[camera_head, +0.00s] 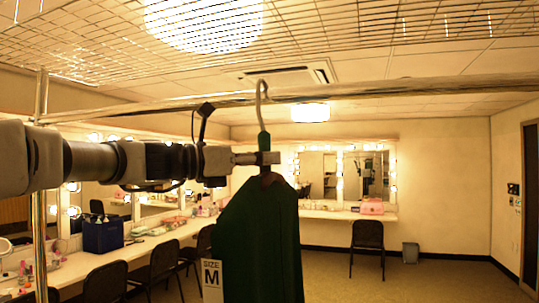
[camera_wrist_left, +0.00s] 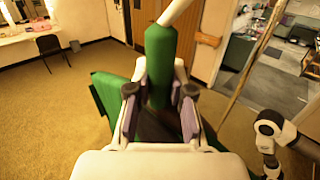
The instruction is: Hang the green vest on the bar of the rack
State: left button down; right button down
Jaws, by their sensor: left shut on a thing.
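The green vest (camera_head: 262,235) hangs from a hanger and has a white size M tag (camera_head: 212,278). My left gripper (camera_head: 268,158) is shut on the green hanger neck (camera_head: 265,140), just above the vest's shoulders. The left wrist view shows the left gripper's fingers (camera_wrist_left: 160,100) on both sides of the green neck (camera_wrist_left: 159,60). The pale hanger hook (camera_head: 262,88) is upright and crosses the rack bar (camera_head: 400,89) in the head view, its top slightly above the bar. I cannot tell whether it is over the bar or in front of it. My right gripper is not seen.
The rack's upright post (camera_head: 40,200) stands at the left. Behind are a long counter (camera_head: 150,247) with mirrors, a blue box (camera_head: 103,235) and several dark chairs (camera_head: 367,245). A grey bin (camera_head: 410,253) is by the back wall. Right of the vest is open floor.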

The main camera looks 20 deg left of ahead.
pick_arm(q)
jog(key=shift+w+f, duration=0.15)
jog(key=shift+f, duration=0.15)
jog(key=shift+w+a+f, duration=0.15)
jog(key=shift+w+a, duration=0.05)
jog(key=shift+w, duration=0.15)
jog(key=c, duration=1.2)
grip_release()
jog(key=shift+a, duration=0.1)
jog(key=shift+o, duration=1.2)
jog(key=shift+s, duration=0.2)
jog(key=o, duration=0.6)
jog(key=shift+w, duration=0.1)
jog(key=shift+o, duration=0.2)
